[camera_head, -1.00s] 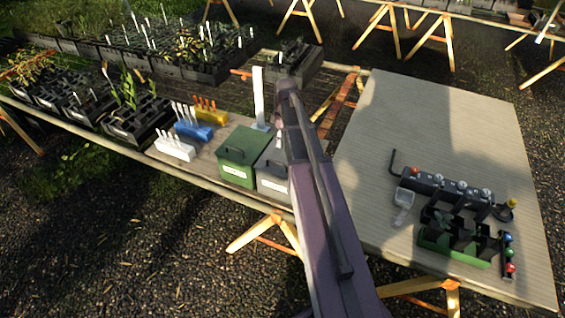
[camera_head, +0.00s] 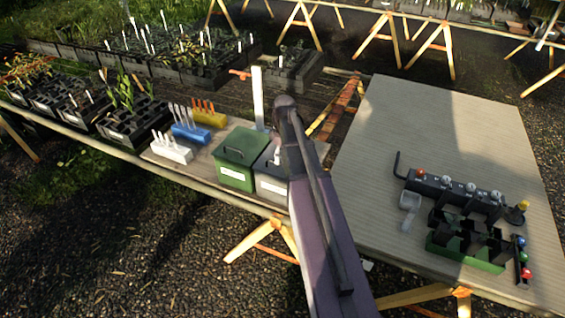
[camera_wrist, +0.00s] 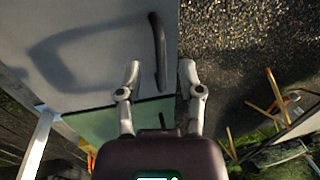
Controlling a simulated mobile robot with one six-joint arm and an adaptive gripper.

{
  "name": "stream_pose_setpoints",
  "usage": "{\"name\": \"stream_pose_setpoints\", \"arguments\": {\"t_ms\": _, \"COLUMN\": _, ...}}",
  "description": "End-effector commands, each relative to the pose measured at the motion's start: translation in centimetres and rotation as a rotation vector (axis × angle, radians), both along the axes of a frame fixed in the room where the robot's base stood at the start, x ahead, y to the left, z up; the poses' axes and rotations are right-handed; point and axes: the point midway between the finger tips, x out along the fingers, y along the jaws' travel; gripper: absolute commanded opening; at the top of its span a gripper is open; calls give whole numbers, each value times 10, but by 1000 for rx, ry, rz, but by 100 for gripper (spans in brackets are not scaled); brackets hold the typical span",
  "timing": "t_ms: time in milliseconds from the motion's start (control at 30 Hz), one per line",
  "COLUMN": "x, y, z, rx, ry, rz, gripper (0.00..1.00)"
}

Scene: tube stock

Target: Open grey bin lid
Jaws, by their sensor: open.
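The grey bin (camera_head: 271,188) stands on the table, right of the green bin (camera_head: 237,175), partly hidden behind my arm in the head view. Its grey lid (camera_wrist: 90,30) fills the upper left of the wrist view, with a shadow on it. A dark curved handle (camera_wrist: 157,45) shows near the lid's right edge. My gripper (camera_wrist: 160,72) is open, with one finger on each side of the handle's lower end in the picture. I cannot tell whether either finger touches it. The fingers are hidden in the head view.
The green lid (camera_wrist: 115,122) lies close by, below the grey one in the wrist view. White, blue (camera_head: 192,132) and yellow tag holders stand left of the bins. A white post (camera_head: 258,98) rises behind them. A board (camera_head: 385,150) with tools and a green tray is at right.

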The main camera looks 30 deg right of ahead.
Motion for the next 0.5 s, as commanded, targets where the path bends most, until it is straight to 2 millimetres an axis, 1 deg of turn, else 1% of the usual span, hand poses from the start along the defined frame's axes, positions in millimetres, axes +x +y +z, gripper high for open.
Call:
{"name": "stream_pose_setpoints", "arguments": {"t_ms": 33, "x": -1, "y": 1, "z": -5, "rx": 0, "ry": 0, "rz": 0, "gripper": 48}}
{"name": "stream_pose_setpoints", "arguments": {"t_ms": 133, "x": -1, "y": 1, "z": -9, "rx": 0, "ry": 0, "rz": 0, "gripper": 48}}
{"name": "stream_pose_setpoints", "arguments": {"t_ms": 500, "x": -1, "y": 2, "z": -11, "rx": 0, "ry": 0, "rz": 0, "gripper": 48}}
